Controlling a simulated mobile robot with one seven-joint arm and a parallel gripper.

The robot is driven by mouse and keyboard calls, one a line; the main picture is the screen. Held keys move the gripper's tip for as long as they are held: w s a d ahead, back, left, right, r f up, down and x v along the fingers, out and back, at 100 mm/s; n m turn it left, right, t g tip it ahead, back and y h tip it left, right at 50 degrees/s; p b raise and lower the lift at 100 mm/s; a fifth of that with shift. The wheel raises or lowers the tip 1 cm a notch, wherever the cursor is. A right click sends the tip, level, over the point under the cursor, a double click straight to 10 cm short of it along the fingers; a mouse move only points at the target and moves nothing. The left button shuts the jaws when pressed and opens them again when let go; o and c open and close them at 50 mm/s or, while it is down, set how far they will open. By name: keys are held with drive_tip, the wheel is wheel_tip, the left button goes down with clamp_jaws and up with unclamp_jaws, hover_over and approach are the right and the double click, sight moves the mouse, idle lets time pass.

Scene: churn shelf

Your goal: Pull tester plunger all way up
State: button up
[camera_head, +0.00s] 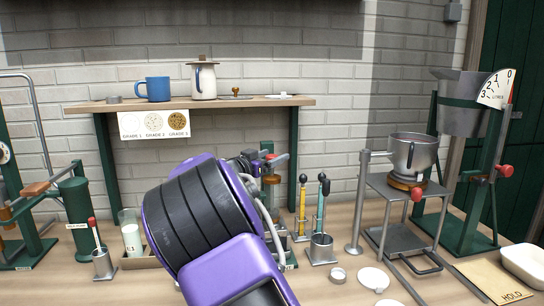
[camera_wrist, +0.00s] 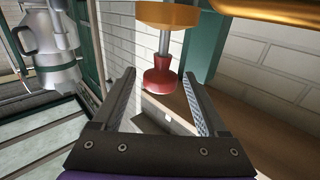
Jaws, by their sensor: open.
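The tester stands behind my arm in the head view, with its green post (camera_head: 267,147), a red knob (camera_head: 271,157) and a brass part (camera_head: 271,179) below the knob. In the wrist view, which looks upside down, the red plunger knob (camera_wrist: 160,80) sits on a thin metal rod (camera_wrist: 165,42) that runs to the brass disc (camera_wrist: 166,14). My gripper (camera_wrist: 159,76) is open. Its two fingertips lie on either side of the knob in the picture, and I see no contact. In the head view my gripper (camera_head: 264,162) is at the tester, and my purple arm hides much of the tester.
A wooden shelf (camera_head: 215,103) with a blue mug (camera_head: 158,88) and a white pot (camera_head: 204,82) is behind. Yellow and teal tools (camera_head: 320,205) stand close right of the tester. A steel pot (camera_head: 412,153) on a stand is farther right. A glass jar (camera_head: 131,235) is left.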

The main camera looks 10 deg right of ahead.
clamp_jaws()
idle(0.4)
idle(1.1)
